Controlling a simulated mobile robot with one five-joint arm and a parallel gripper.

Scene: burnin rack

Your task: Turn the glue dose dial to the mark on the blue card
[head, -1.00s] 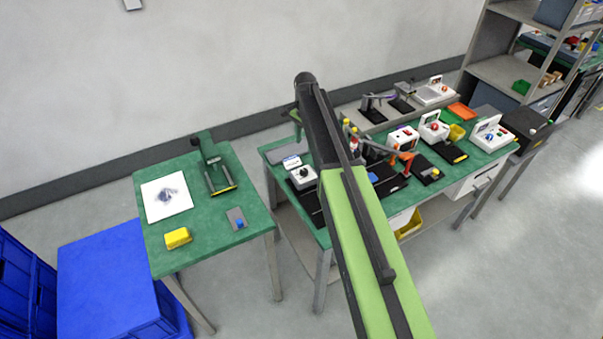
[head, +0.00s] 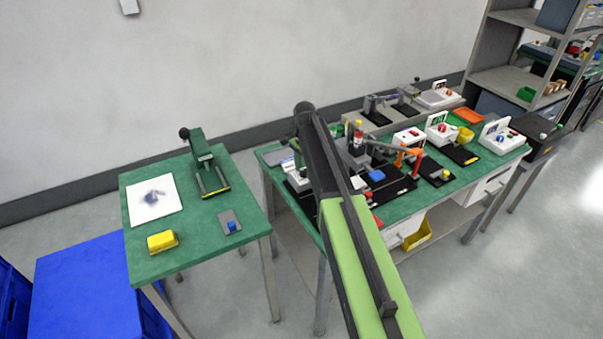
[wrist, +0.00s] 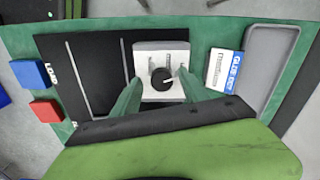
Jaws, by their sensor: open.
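The glue dose dial (wrist: 162,79) is a round black knob with a white pointer line toward the right, on a pale box (wrist: 146,50) with small markings too fine to read. The box also shows in the head view (head: 297,181), partly behind my arm. A white and blue card (wrist: 223,70) with printed lettering lies right of the box in the wrist view; its mark is too small to make out. My gripper (wrist: 161,92) is open, its green fingers to either side of the dial in the picture. I cannot tell whether they touch it.
A black mat (wrist: 90,70) lies left of the dial box. A blue block (wrist: 29,74) and a red block (wrist: 46,110) sit beyond it. A grey tray (wrist: 269,62) is right of the card. More fixtures crowd the bench further right in the head view.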

